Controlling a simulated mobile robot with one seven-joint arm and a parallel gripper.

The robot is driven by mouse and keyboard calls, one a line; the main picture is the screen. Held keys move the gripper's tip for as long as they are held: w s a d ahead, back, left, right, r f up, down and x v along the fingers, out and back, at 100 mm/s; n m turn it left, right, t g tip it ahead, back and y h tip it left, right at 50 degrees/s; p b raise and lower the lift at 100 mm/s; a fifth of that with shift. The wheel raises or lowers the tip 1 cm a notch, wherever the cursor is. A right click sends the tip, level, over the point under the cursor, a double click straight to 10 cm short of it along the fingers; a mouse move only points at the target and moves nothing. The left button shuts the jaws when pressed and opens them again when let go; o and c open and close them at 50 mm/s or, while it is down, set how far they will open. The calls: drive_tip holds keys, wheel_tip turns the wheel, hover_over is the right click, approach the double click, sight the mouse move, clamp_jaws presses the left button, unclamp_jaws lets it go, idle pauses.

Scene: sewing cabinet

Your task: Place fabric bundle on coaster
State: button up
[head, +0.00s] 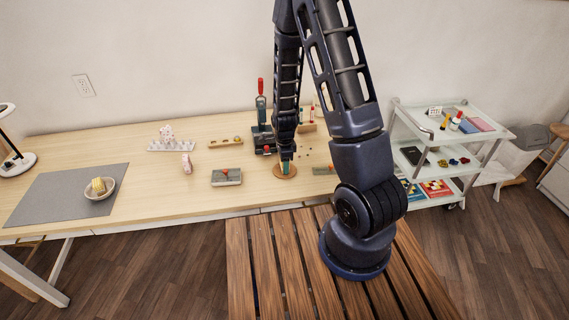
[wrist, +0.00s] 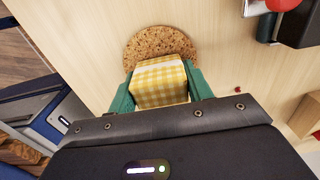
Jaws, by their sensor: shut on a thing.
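The fabric bundle (wrist: 160,84) is a yellow-and-white checked block with a pale band, seen in the wrist view between the green fingers. My gripper (wrist: 160,92) is shut on it, one finger on each side. The round cork coaster (wrist: 160,43) lies on the table, partly hidden behind the bundle in the wrist view. In the head view my gripper (head: 286,165) is over the coaster (head: 285,174), and the bundle is hard to make out there. I cannot tell whether the bundle touches the coaster.
A dark stand with a red-handled tool (head: 261,105) is just behind my gripper. A grey block with a red knob (head: 226,177) lies to the left. A bowl (head: 100,189) sits on a grey mat (head: 48,196) at far left. A white cart (head: 440,140) stands at right.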

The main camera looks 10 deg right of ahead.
drive_tip(key=shift+f, duration=0.15)
drive_tip(key=o, duration=0.9)
drive_tip(key=shift+o, duration=0.2)
wheel_tip(320, 180, up, 12)
drive_tip(key=shift+f, duration=0.25)
drive_tip(key=s+d+r+n+t, duration=0.1)
drive_tip(key=s+d+r+n, duration=0.15)
drive_tip(key=r, duration=0.45)
drive_tip(key=s+d+r+n+y, duration=0.1)
drive_tip(key=s+d+r+n, duration=0.1)
drive_tip(key=r+n, duration=0.3)
drive_tip(key=s+d+r+n+t, duration=0.1)
drive_tip(key=s+d+r+n, duration=0.1)
drive_tip(key=r, duration=0.6)
drive_tip(key=s+d+r+n+t, duration=0.1)
drive_tip(key=s+d+r+n, duration=0.1)
drive_tip(key=s+r+n, duration=0.2)
drive_tip(key=s+d+r+n+t+h, duration=0.1)
drive_tip(key=s+d+r+n, duration=0.2)
drive_tip(key=s+r, duration=0.3)
drive_tip(key=s+n, duration=0.1)
drive_tip(key=s, duration=0.2)
drive_tip(key=shift+d+r+t, duration=0.25)
drive_tip(key=shift+t, duration=0.05)
